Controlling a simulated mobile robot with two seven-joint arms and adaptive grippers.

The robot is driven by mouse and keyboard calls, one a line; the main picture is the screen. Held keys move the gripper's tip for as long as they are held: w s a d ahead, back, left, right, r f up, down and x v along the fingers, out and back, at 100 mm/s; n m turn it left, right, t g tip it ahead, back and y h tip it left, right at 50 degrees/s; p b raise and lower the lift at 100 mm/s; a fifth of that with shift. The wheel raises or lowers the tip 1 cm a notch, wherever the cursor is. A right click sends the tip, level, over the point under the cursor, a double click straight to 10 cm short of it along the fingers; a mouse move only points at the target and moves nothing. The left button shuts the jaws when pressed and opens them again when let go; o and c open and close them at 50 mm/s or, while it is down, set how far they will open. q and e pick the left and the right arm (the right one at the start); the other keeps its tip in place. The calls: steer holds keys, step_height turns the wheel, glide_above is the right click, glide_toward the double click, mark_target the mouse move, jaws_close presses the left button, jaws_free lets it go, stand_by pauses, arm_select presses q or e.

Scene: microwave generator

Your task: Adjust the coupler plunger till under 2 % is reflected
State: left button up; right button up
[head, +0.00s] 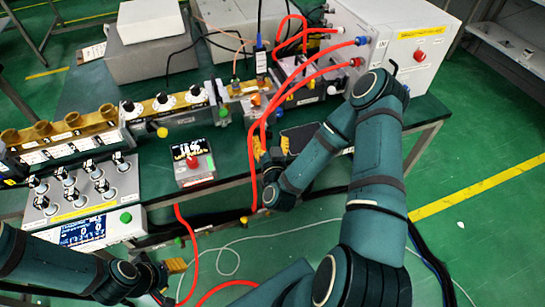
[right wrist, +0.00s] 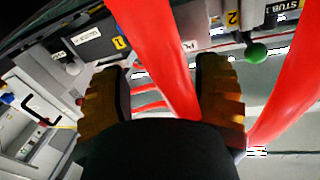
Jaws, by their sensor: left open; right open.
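I cannot tell for certain which part is the coupler plunger. A green ball knob (right wrist: 255,52) shows in the right wrist view, beyond the right fingertip, near a label starting "STUB". My left gripper (head: 170,280) is open and empty, low in front of the bench.
Red hoses run from the white generator cabinet (head: 395,40) over the bench edge. Black-and-white knobs (head: 162,101) line a metal block. A grey panel (head: 82,190) with several knobs stands at the left, above a blue-screened meter (head: 85,230). Green floor (head: 480,150) is open at right.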

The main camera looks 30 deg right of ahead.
steer(key=v, duration=0.9)
steer(key=shift+s, duration=0.25)
steer(key=shift+r, duration=0.1)
steer(key=shift+a, duration=0.1)
